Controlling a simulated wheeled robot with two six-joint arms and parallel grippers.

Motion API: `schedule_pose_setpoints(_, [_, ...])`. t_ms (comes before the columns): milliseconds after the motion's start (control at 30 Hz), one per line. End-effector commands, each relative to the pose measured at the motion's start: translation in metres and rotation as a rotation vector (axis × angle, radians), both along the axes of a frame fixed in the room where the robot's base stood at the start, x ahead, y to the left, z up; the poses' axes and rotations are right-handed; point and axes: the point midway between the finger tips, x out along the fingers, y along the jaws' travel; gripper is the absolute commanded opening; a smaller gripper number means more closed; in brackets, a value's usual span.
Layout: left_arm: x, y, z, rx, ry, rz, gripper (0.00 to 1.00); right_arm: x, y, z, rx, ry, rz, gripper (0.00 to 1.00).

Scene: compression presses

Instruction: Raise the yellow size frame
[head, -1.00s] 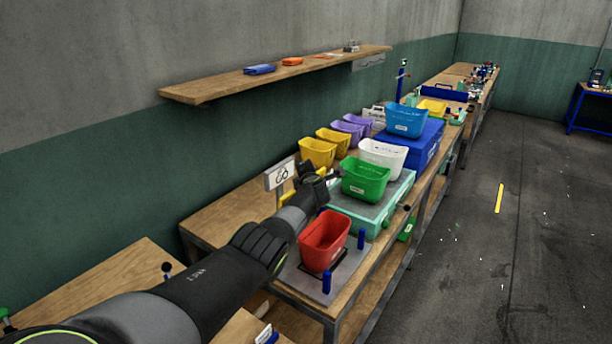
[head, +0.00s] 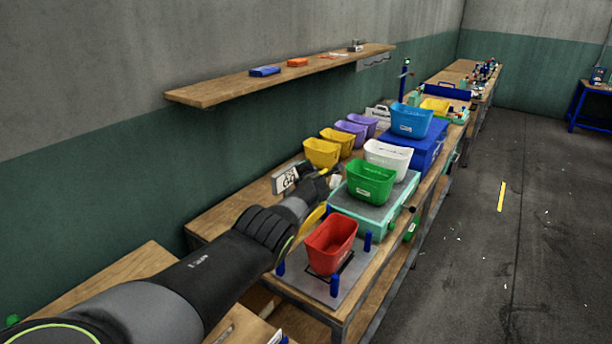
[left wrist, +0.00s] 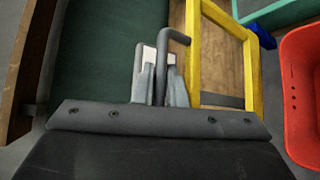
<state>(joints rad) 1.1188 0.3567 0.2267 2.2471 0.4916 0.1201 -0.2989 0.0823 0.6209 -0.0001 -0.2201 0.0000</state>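The yellow size frame (left wrist: 193,45) shows in the left wrist view as an open rectangle just right of my left gripper. In the head view only a strip of it (head: 314,216) shows beside my forearm, behind the red bin. A dark bent bar (left wrist: 178,34) curves towards the frame's upper left side. My left gripper (left wrist: 160,80) has its fingers close on both sides of this bar and appears shut on it. In the head view my left gripper (head: 326,178) is by the green bin; its fingertips are hard to make out. My right gripper is not in view.
A red bin (head: 331,245) stands on a plate with blue posts (head: 367,242). A green bin (head: 371,181) sits on a teal-sided base. A tilted white sign (head: 285,180) is left of my gripper. Yellow bins (head: 321,153) stand behind, below a wall shelf (head: 220,88).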

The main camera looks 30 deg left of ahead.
Motion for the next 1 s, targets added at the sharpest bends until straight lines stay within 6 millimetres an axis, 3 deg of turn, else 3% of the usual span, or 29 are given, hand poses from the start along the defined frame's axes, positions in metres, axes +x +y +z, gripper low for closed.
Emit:
schedule_pose_setpoints(33, [0.001, -0.001, 0.001, -0.001, -0.002, -0.002, 0.17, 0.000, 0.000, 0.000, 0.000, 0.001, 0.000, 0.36])
schedule_pose_setpoints(167, [0.001, -0.001, 0.001, -0.001, -0.002, -0.001, 0.33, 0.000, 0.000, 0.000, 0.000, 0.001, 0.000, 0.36])
schedule_pose_setpoints(533, [-0.001, -0.002, 0.001, 0.001, -0.002, 0.000, 0.33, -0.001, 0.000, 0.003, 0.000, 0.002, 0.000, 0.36])
schedule_pose_setpoints(1000, [-0.018, -0.015, 0.010, 0.001, -0.003, 0.000, 0.33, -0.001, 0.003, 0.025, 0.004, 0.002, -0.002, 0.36])
